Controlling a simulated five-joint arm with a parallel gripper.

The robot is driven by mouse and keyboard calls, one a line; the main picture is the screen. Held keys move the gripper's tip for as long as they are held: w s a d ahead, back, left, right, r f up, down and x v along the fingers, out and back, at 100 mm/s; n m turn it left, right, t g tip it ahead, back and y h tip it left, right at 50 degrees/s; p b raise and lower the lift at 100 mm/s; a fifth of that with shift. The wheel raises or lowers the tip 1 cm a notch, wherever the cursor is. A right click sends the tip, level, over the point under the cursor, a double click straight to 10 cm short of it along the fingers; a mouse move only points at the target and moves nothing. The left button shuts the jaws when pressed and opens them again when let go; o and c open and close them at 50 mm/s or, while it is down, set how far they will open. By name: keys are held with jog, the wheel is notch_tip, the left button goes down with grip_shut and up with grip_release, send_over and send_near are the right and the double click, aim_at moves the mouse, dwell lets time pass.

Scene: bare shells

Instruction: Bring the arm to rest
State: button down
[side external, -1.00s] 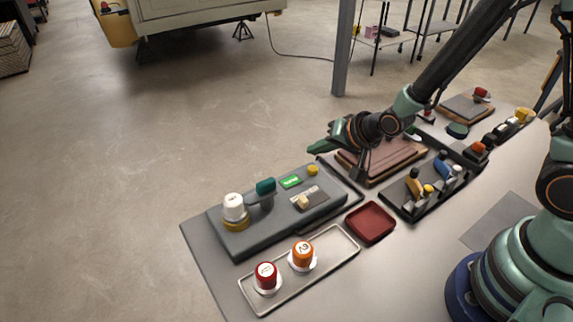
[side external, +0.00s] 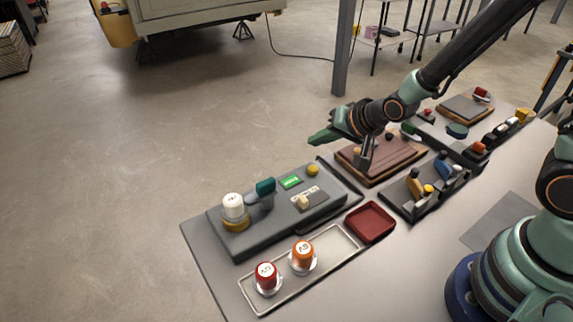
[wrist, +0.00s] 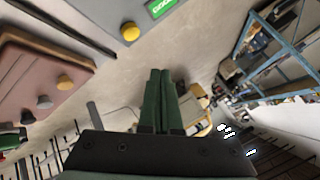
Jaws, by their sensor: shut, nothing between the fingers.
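My gripper (side external: 322,137) is shut and empty, held in the air above the far end of the grey device and the brown board. In the wrist view its two green fingers (wrist: 160,92) lie together with nothing between them. The grey device (side external: 285,222) bears a white-capped knob (side external: 233,206), a teal lever (side external: 265,188), a lit green display (side external: 290,182) and a yellow button (side external: 313,170). The yellow button also shows in the wrist view (wrist: 130,32).
A metal tray (side external: 335,250) holds a red-topped cup (side external: 267,276) and an orange-topped cup (side external: 303,254). An empty dark red dish (side external: 370,222) stands beside it. The brown board (side external: 380,158) and a black tool rack (side external: 425,198) lie near the arm. Open floor stretches left of the table.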

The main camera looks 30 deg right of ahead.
jog(key=s+d+r+n+g, duration=0.1)
jog(key=s+d+r+n, duration=0.2)
jog(key=s+r, duration=0.4)
jog(key=s+d+r+n+g+h, duration=0.1)
jog(key=s+d+r+n+g, duration=0.1)
jog(key=s+d+r+n, duration=0.2)
jog(key=s+r, duration=0.3)
jog(key=shift+d+r+n+h, duration=0.2)
jog(key=shift+d+n+h, duration=0.1)
jog(key=shift+d, duration=0.05)
